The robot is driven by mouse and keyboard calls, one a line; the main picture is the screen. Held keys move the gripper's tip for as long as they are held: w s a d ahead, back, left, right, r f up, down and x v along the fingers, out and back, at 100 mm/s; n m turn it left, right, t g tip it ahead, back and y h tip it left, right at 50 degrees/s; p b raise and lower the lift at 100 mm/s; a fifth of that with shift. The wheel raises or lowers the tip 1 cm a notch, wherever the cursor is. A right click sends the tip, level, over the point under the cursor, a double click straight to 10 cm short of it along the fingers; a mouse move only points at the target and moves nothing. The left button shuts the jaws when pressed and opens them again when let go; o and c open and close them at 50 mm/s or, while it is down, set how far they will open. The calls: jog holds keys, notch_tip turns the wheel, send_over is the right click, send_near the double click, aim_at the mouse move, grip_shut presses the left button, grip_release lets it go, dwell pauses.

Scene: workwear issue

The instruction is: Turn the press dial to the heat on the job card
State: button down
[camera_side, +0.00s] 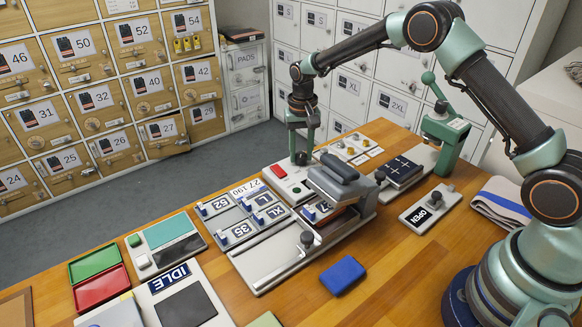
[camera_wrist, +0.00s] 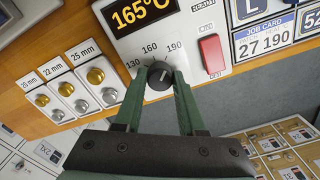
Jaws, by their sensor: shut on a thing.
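The press dial (camera_wrist: 159,82) is a dark round knob on a white panel marked 130, 160 and 190. Its pale pointer mark tips slightly right of straight up, just past the 160. The display (camera_wrist: 142,12) above it reads 165°C in yellow. My gripper (camera_wrist: 160,78) has its green fingers closed on either side of the dial. In the side view my gripper (camera_side: 301,158) points down over the white control unit (camera_side: 291,190), and it hides the dial there. The job card (camera_wrist: 266,42) reads 27 190; it also shows in the side view (camera_side: 247,187).
A red switch (camera_wrist: 212,54) sits right of the dial. Brass and silver buttons (camera_wrist: 95,76) in marked sizes lie to its left. The heat press (camera_side: 335,185) stands close in front of my gripper, with number plates (camera_side: 238,232) beside it. Lockers (camera_side: 140,80) line the back.

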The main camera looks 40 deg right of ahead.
aim_at(301, 154)
jog(key=shift+w+d+r, duration=0.1)
jog(key=c, duration=0.5)
grip_release()
notch_tip(301, 154, up, 12)
dwell(0.3)
jog(key=shift+r, duration=0.1)
